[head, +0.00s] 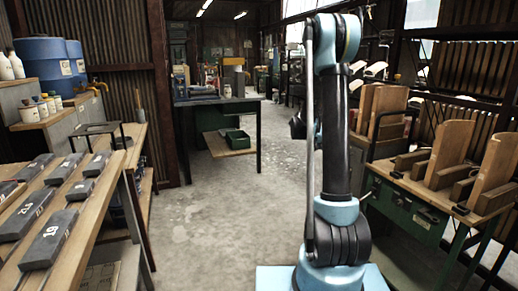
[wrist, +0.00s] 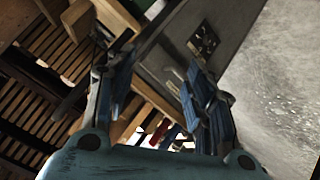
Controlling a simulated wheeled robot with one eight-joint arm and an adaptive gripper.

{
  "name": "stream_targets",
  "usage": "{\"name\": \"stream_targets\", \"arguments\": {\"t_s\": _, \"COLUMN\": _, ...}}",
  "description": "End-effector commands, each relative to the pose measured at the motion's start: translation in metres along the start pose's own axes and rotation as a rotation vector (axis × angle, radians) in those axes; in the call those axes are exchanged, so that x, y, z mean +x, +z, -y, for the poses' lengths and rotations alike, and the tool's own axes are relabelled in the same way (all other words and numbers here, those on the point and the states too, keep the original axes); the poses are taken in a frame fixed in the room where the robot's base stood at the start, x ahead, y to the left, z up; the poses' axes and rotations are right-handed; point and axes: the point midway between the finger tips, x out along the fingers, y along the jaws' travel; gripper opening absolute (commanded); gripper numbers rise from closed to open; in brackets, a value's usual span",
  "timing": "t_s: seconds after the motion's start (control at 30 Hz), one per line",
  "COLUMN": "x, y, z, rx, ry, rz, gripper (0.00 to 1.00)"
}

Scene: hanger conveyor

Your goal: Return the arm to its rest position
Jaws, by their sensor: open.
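My arm (head: 336,140), light blue and black, stands upright right of centre in the head view, on a light blue base. Its upper end is folded over near the top of the picture. My gripper (wrist: 152,82) shows in the wrist view with its two dark blue fingers spread apart. I see nothing held between them. Behind the fingers are wooden parts and a grey surface, seen at a tilt. In the head view the gripper is mostly hidden behind the arm; only a dark part shows at its left side.
A wooden bench with numbered grey blocks (head: 57,239) is at the left. A green-fronted workbench (head: 405,212) with wooden fixtures (head: 450,152) is close at the right. A dark table (head: 215,101) stands further back. The concrete floor (head: 222,200) between is clear.

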Motion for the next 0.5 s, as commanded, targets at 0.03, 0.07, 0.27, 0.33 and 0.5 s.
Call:
{"name": "stream_targets", "arguments": {"t_s": 0.03, "x": -0.010, "y": 0.006, "z": -0.011, "rx": -0.013, "ry": -0.014, "rz": 0.017, "gripper": 0.49}}
{"name": "stream_targets", "arguments": {"t_s": 0.07, "x": -0.015, "y": 0.009, "z": -0.015, "rx": -0.021, "ry": -0.022, "rz": 0.026, "gripper": 0.49}}
{"name": "stream_targets", "arguments": {"t_s": 0.27, "x": -0.048, "y": 0.034, "z": -0.047, "rx": -0.078, "ry": -0.085, "rz": 0.090, "gripper": 0.49}}
{"name": "stream_targets", "arguments": {"t_s": 0.33, "x": -0.060, "y": 0.044, "z": -0.058, "rx": -0.098, "ry": -0.108, "rz": 0.111, "gripper": 0.49}}
{"name": "stream_targets", "arguments": {"t_s": 0.5, "x": -0.086, "y": 0.072, "z": -0.083, "rx": -0.145, "ry": -0.168, "rz": 0.160, "gripper": 0.49}}
